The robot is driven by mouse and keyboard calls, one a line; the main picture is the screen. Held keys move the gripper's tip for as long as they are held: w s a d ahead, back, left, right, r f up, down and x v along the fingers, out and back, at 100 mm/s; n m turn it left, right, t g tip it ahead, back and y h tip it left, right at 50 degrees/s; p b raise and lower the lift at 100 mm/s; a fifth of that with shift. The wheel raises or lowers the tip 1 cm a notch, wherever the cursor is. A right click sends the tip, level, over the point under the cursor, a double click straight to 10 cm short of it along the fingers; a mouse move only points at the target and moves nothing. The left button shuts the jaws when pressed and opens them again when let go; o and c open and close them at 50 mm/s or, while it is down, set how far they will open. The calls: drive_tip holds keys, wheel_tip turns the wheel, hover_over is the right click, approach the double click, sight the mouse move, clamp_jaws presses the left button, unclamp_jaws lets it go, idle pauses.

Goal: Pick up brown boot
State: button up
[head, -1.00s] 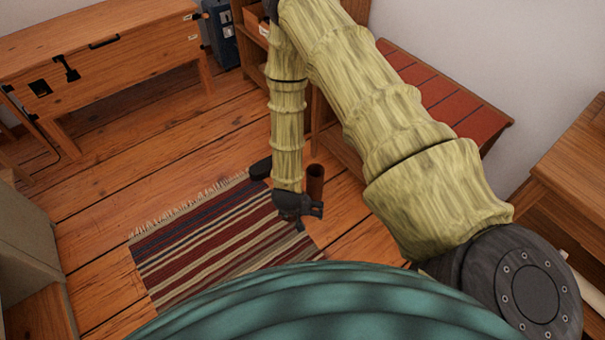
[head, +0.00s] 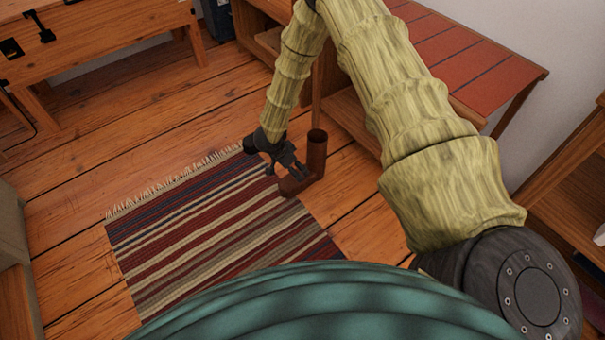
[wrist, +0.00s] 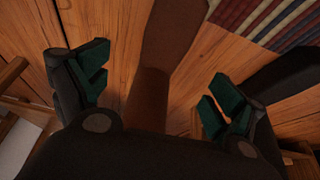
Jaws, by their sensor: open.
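The brown boot (head: 317,158) stands upright at the far right corner of the striped rug, its toe pointing toward the rug. My gripper (head: 288,170) is open and low, beside the boot's shaft and above its foot in the head view. In the wrist view, the boot (wrist: 172,45) runs between the two spread green-padded fingers of my gripper (wrist: 162,88), with a gap on each side. The lower end of the boot in that view is hidden by the gripper's body. I see no clear contact.
The striped rug (head: 200,230) covers the floor nearby. A wooden shelf unit with a red top (head: 470,75) stands behind the boot. Open floor (head: 130,150) lies to the left.

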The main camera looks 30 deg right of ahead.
sight(301, 175)
drive_tip(key=shift+w+d+f, duration=0.15)
drive_tip(key=shift+w+f, duration=0.1)
drive_tip(key=shift+f, duration=0.15)
drive_tip(key=b+x, duration=0.2)
drive_tip(key=x, duration=0.3)
drive_tip(key=shift+f+b, duration=0.15)
drive_tip(key=shift+b, duration=0.25)
drive_tip(key=b+x, duration=0.4)
drive_tip(key=x, duration=0.1)
drive_tip(key=shift+w+d, duration=0.2)
drive_tip(key=shift+d, duration=0.2)
drive_tip(key=c, duration=1.4)
